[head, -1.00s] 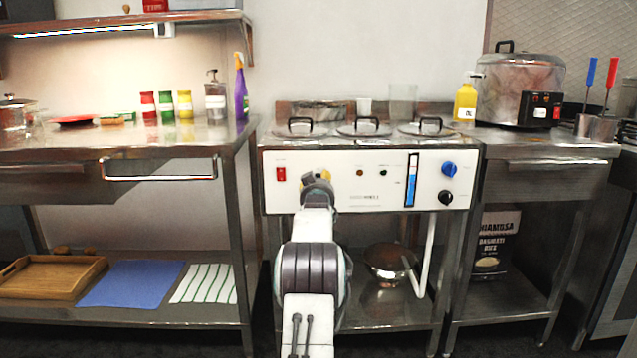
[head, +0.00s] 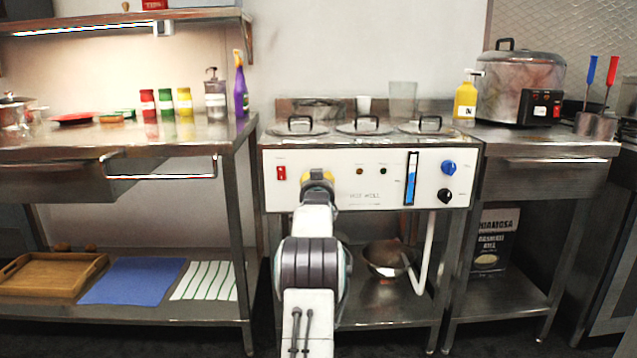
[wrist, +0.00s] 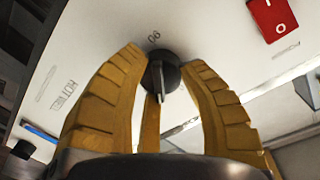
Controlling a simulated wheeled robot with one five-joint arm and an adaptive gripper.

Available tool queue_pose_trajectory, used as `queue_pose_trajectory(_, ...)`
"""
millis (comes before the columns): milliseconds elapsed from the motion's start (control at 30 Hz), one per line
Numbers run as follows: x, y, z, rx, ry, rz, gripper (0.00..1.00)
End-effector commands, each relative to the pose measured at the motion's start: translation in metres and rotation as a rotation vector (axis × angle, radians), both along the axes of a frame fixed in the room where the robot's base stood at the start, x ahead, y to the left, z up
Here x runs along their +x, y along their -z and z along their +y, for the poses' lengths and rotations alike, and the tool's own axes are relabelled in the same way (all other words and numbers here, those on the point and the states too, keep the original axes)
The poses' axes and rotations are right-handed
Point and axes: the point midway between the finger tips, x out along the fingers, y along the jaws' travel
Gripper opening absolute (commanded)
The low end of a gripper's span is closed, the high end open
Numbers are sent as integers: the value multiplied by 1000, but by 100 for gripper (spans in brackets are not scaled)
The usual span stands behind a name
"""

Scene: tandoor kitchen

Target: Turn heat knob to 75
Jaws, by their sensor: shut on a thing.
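The heat knob (wrist: 166,76) is a black round knob with a raised grip on the white front panel (head: 272,198). A printed number, upside down here and seemingly 90, shows just beyond the knob. In the head view my gripper (head: 318,176) is against the left part of the panel and hides the knob. The knob's exact setting is not readable.
A red switch (head: 281,173) sits left of my gripper, and shows in the wrist view (wrist: 273,16). A blue level gauge (head: 411,180), a blue knob (head: 449,168) and a black knob (head: 445,196) are to the right. Lidded wells (head: 364,126) are above.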

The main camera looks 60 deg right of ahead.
Motion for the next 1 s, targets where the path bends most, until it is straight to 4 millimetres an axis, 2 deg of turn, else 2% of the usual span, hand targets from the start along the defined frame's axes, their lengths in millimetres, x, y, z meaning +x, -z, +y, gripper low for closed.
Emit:
queue_pose_trajectory(33, 1, -7, 1, -14, -2, -8, 6)
queue_pose_trajectory(200, 1, -8, 1, -15, -2, -7, 6)
queue_pose_trajectory(233, 1, -8, 1, -15, -2, -7, 40)
queue_pose_trajectory(500, 1, -5, 1, -9, -2, -4, 64)
queue_pose_trajectory(833, 0, -3, 1, -5, -1, -1, 65)
queue_pose_trajectory(1000, -4, -3, 8, -4, 0, 0, 65)
